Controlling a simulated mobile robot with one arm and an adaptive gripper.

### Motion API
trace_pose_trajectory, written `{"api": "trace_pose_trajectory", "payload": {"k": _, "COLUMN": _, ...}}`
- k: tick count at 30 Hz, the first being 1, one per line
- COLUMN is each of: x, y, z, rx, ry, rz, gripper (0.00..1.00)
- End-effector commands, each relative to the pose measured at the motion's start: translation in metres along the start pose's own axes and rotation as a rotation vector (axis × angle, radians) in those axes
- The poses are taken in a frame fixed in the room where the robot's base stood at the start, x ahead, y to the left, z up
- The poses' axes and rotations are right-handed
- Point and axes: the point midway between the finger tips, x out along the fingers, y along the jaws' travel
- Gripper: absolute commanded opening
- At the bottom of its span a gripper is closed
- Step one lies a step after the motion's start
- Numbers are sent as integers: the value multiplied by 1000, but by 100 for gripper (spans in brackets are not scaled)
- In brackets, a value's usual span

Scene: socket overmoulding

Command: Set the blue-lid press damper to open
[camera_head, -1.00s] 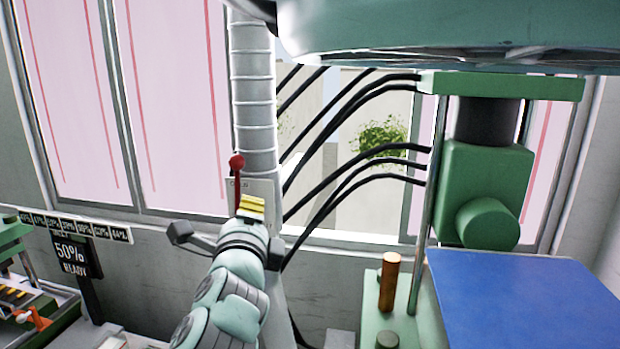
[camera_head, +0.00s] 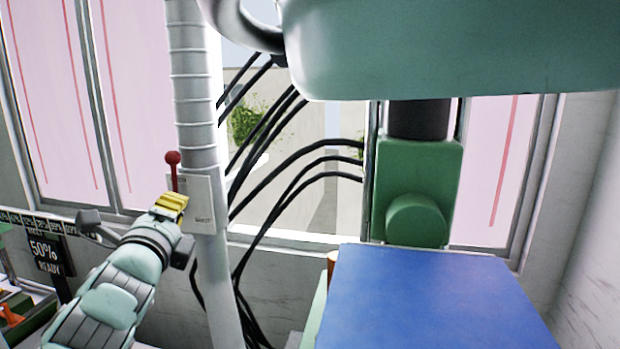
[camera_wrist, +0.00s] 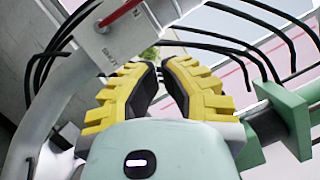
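The blue-topped press (camera_head: 430,290) stands at the right, with a green body (camera_head: 440,170) above and behind the blue surface. A vertical ribbed grey duct (camera_head: 195,90) rises left of it. My gripper (camera_head: 172,203), with yellow fingers, is just below the knob and in front of the plate's left side. In the wrist view the red lever (camera_wrist: 124,14) is above and left of my fingertips (camera_wrist: 160,62), apart from them. The fingertips are close together with a narrow gap.
Black cables (camera_head: 300,160) run from the duct to the press. A window with pink panes (camera_head: 140,100) is behind. A "50% READY" sign (camera_head: 46,252) stands at far left. A large pale-green rounded body (camera_head: 450,50) covers the upper right.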

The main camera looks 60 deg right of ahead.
Motion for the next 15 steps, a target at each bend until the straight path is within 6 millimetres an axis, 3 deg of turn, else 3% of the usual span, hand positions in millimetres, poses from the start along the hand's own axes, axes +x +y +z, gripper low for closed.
{"api": "trace_pose_trajectory", "payload": {"k": 15, "x": 22, "y": 4, "z": -3, "rx": 3, "ry": 1, "rz": -6, "gripper": 0}}
